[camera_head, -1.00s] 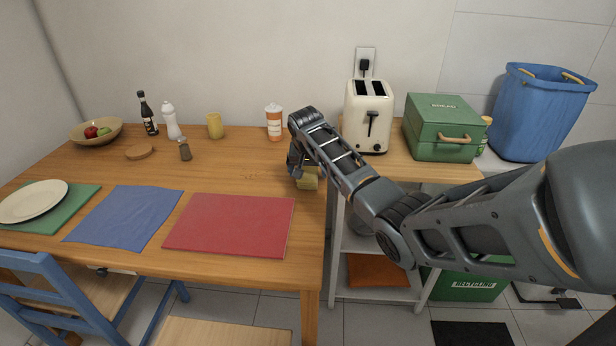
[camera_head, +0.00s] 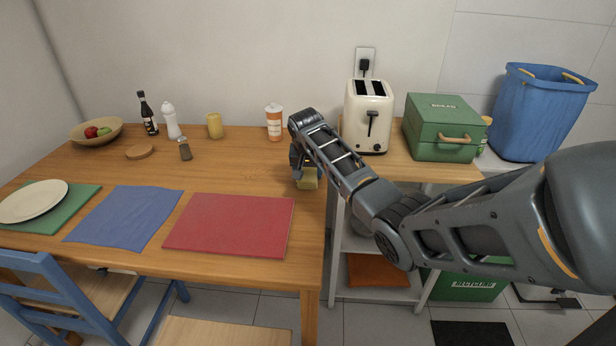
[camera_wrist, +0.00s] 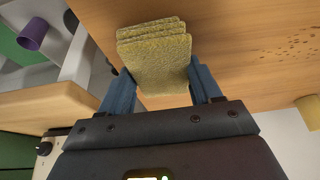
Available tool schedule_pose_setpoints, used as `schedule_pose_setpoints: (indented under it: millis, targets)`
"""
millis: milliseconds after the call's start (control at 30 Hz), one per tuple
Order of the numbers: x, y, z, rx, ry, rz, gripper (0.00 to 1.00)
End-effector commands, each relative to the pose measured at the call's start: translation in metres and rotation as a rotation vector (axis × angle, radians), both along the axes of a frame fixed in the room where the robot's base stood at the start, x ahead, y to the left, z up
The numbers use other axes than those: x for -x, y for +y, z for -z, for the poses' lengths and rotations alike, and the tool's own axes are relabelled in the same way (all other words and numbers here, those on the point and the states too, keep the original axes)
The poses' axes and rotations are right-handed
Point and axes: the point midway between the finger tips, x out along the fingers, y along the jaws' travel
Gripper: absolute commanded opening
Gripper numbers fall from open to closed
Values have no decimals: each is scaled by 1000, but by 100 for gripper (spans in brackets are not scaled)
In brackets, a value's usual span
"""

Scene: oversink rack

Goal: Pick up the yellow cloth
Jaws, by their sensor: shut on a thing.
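The yellow cloth (camera_wrist: 158,62) is a folded, layered pad seen between my gripper's two blue fingers in the wrist view. My gripper (camera_wrist: 158,88) is shut on it, with a finger against each side. My arm hides part of the gripper there. I cannot tell for sure how far the cloth is above the table top.
The wooden table (camera_head: 225,170) has a red mat (camera_head: 230,224) and a blue mat (camera_head: 125,217) to the left. A toaster (camera_head: 367,117) and a green box (camera_head: 443,128) stand to the right. Crumbs lie on the table.

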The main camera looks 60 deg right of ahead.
Motion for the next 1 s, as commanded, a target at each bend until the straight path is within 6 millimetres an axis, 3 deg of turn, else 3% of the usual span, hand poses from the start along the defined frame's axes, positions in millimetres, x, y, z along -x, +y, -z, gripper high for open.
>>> schedule_pose_setpoints:
  millis: [167,567,833,1000]
  targets:
    - [0,0,0,0,0,0,34]
    - [0,-1,-4,1,-1,1,34]
    - [-2,0,-47,2,-4,0,34]
    - [36,-15,-68,-1,-4,4,34]
